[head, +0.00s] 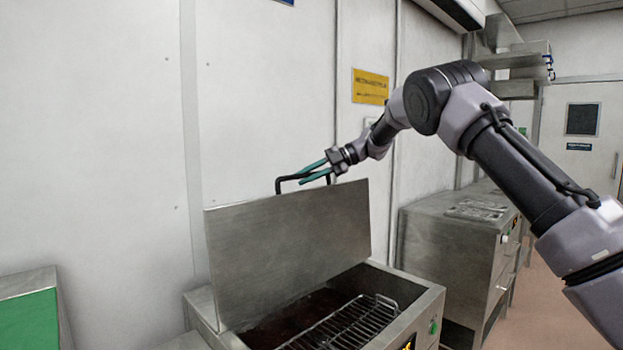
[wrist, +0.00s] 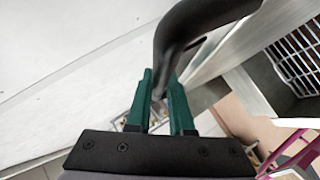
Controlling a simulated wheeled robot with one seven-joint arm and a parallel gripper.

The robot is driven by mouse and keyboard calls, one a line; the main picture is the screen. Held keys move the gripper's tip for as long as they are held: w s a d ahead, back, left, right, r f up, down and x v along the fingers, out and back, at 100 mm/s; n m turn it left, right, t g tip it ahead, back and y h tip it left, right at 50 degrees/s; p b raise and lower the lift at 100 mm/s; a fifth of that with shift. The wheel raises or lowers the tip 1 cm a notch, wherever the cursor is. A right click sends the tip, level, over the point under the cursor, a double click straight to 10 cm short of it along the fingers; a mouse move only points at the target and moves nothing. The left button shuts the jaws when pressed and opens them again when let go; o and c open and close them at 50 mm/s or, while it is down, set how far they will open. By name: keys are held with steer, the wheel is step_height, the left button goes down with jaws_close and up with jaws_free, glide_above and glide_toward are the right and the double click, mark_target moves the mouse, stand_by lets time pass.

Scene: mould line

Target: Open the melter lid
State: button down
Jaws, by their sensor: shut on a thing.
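The melter lid (head: 288,245) is a flat steel panel, raised and tilted steeply upright over the back of the steel melter (head: 425,303). A black bar handle (head: 281,184) stands on the lid's top edge. My gripper (head: 313,171) has green fingers at that handle. In the wrist view the handle (wrist: 187,40) is a thick dark curved bar running down between the green fingers of my gripper (wrist: 162,98), which are shut on it. The melter's inside is dark, with a wire rack (head: 345,322) at its front right.
A white panelled wall (head: 265,90) stands close behind the lid. A steel cabinet (head: 450,255) is to the right of the melter, and a green-fronted steel unit (head: 28,320) is at the lower left. Open floor (head: 517,290) shows at the right.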

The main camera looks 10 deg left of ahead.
steer(key=shift+w+a, duration=0.1)
steer(key=shift+f, duration=0.1)
steer(key=c, duration=0.8)
jaws_free()
steer(key=v, duration=1)
steer(key=shift+d+r, duration=0.25)
steer(key=shift+d, duration=0.1)
steer(key=shift+w, duration=0.1)
